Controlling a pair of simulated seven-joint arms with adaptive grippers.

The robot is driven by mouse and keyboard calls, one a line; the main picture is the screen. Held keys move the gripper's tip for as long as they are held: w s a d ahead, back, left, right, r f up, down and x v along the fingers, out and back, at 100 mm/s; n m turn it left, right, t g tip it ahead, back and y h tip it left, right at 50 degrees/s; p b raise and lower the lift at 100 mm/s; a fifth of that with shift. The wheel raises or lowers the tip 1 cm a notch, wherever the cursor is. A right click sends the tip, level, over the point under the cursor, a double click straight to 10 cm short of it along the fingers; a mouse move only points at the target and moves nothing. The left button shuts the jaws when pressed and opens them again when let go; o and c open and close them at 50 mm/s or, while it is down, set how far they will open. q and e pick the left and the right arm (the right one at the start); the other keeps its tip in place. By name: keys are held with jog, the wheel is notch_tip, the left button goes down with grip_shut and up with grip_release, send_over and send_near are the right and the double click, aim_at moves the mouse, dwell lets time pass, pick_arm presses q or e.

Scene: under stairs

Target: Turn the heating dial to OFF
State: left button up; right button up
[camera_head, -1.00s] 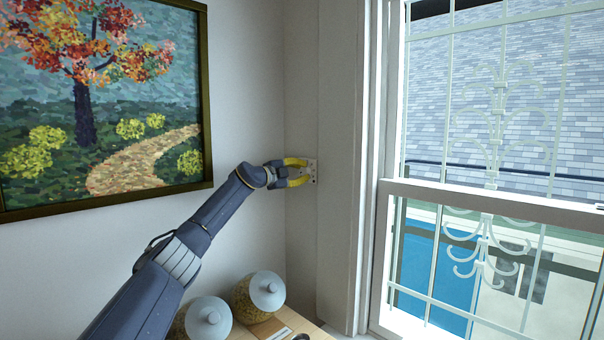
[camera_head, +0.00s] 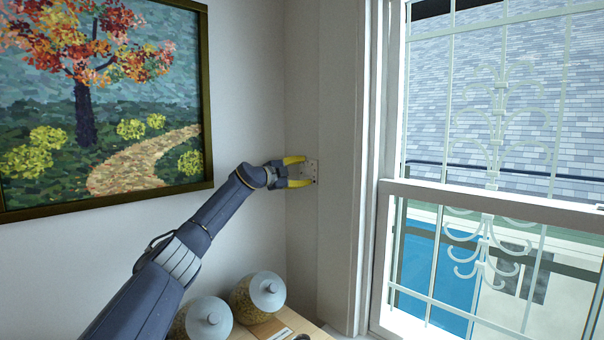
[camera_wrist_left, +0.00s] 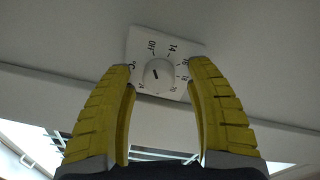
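The heating dial is a white square plate with a round white knob (camera_wrist_left: 159,73) on the wall by the window. Its markings read tilted in the left wrist view, with what looks like OFF and 14 along the top. The knob carries a short dark mark; which marking it points to I cannot tell. In the head view the plate (camera_head: 314,169) is partly behind my left gripper (camera_head: 308,171). My left gripper (camera_wrist_left: 162,78) is open, its yellow fingers on either side of the knob with gaps, not gripping it. My right gripper is not in view.
A framed painting (camera_head: 100,105) hangs on the left wall. Two lidded jars (camera_head: 262,291) stand on a wooden surface (camera_head: 318,332) below my left arm. The window frame (camera_head: 384,190) is right of the dial. The wall around the dial is bare.

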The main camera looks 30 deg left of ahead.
pick_arm(q)
jog(key=v, duration=1.2)
dwell(0.3)
dwell(0.4)
